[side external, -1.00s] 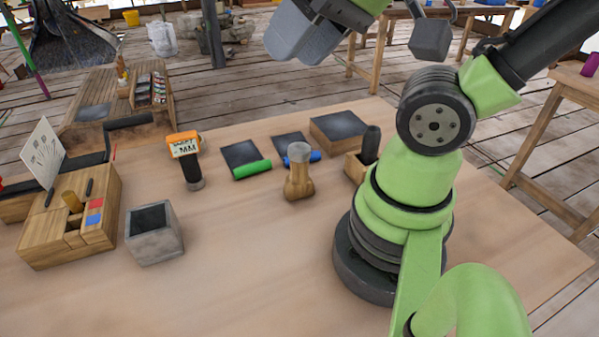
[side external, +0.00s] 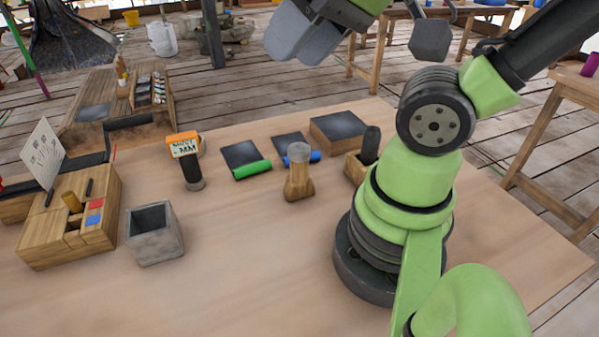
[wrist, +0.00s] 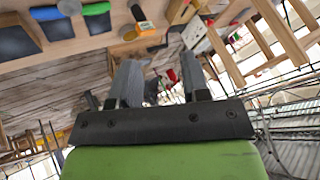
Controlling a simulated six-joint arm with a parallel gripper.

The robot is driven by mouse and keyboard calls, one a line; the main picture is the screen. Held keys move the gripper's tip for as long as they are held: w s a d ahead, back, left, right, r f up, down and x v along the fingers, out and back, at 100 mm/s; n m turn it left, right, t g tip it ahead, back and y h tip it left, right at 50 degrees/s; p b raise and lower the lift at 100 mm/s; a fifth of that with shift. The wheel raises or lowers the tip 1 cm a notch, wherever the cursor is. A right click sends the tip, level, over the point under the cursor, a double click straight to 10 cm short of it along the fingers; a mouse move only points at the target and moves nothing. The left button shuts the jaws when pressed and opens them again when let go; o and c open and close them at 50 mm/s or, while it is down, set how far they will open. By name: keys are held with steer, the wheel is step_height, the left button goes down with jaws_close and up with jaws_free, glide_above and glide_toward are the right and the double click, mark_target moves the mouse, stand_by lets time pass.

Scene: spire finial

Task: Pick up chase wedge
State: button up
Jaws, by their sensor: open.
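My gripper (side external: 295,45) is high above the back of the workbench at the top of the side external view. Its two grey fingers are apart with nothing between them; they also show in the wrist view (wrist: 158,65). No piece is clearly recognisable as the chase wedge. A wooden piece with a grey round top (side external: 298,180) stands upright mid-bench. A dark rounded piece (side external: 371,143) stands in a small wooden holder (side external: 354,170) beside my arm. My gripper touches none of these.
A wooden block (side external: 70,235) with pegs and a card stands left, next to an open grey box (side external: 154,242). An orange-topped gauge (side external: 190,160), a green roller (side external: 252,170), a blue roller (side external: 315,157) and dark pads line the back. The front of the bench (side external: 240,290) is clear.

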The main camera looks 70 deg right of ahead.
steer(key=o, duration=0.5)
steer(key=shift+o, duration=0.2)
steer(key=n+g+h, duration=0.2)
steer(key=n+g, duration=0.1)
steer(key=g, duration=0.4)
glide_above(299, 164)
steer(key=w+d, duration=0.1)
step_height(299, 164, down, 15)
steer(key=shift+r, duration=0.2)
steer(key=shift+s+d+f+n, duration=0.1)
steer(key=shift+d+f+n, duration=0.15)
steer(key=shift+f, duration=0.5)
steer(key=shift+d+f, duration=0.15)
steer(key=shift+f, duration=4.5)
